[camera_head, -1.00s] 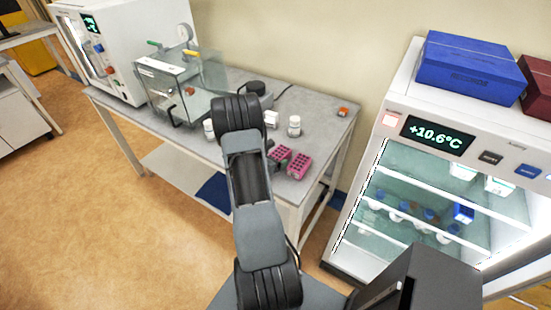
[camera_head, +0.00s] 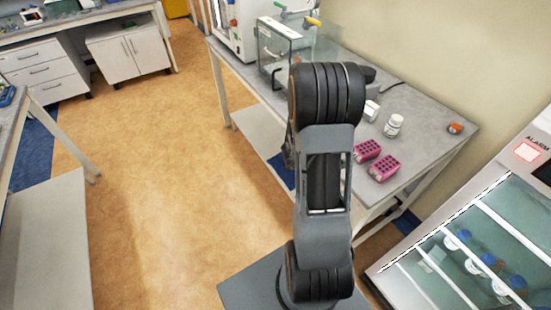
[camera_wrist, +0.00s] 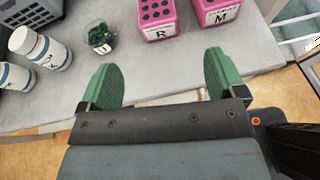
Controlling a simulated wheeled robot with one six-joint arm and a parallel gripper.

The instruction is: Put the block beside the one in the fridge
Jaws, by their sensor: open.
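Two pink blocks with dark holes lie on the grey bench, the left one (camera_head: 367,150) a little behind the right one (camera_head: 384,167). In the wrist view the left block reads R (camera_wrist: 158,22) and the right one M (camera_wrist: 217,13). My gripper (camera_wrist: 162,76) is open and empty, its green fingers apart over the bench's front edge; both blocks are beyond the fingertips. In the head view my arm hides the gripper. The fridge (camera_head: 470,250) is at the right, cut off by the frame; its glass front looks closed. No block shows inside the visible part.
On the bench are a white bottle (camera_head: 393,126), an orange-topped item (camera_head: 455,128) and a glass-walled case (camera_head: 285,50). The wrist view shows white bottles (camera_wrist: 40,48), a jar of green bits (camera_wrist: 99,38) and a grey basket (camera_wrist: 30,12). The floor (camera_head: 150,200) at left is clear.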

